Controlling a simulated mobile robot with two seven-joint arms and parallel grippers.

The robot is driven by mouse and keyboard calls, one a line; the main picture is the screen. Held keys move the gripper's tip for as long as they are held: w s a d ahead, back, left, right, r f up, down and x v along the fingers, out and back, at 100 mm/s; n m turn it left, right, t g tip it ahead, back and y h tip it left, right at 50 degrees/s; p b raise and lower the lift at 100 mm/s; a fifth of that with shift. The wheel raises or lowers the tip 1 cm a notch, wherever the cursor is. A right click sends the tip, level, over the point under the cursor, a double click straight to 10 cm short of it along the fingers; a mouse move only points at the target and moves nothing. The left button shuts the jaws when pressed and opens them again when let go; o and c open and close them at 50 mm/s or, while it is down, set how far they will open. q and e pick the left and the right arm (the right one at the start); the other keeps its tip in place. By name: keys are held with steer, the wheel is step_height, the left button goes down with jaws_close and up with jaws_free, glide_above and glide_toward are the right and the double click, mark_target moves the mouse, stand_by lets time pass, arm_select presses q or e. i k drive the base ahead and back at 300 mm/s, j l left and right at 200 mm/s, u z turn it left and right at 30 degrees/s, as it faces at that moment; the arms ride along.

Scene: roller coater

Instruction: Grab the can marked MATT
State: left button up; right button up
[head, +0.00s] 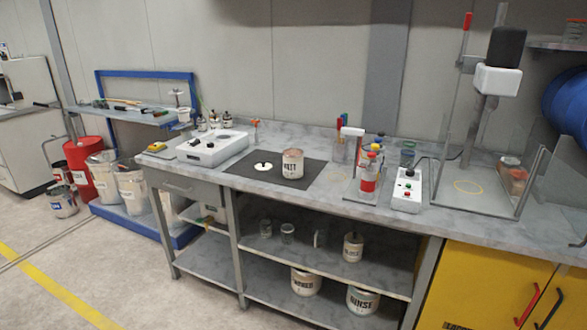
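The can marked MATT (292,164) stands upright on a dark mat (312,177) on the grey worktop. It is a white and metal can with dark lettering, and it looks open at the top. A white round lid with a dark knob (263,166) lies on the mat to its left. Neither of my grippers is in the head view, and nothing touches the can.
A white bench device (212,148) stands left of the mat. Red-topped bottles (371,172), a white control box (407,190) and a clear-shielded mixer (497,80) stand to the right. Cans marked RINSE (362,300) and others sit on the shelves below. The floor in front is clear.

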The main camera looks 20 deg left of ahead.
mark_target(292, 159)
steer(key=i+j, duration=0.15)
steer(key=i, duration=0.3)
steer(key=i+j+u, duration=0.1)
steer(key=i, duration=0.35)
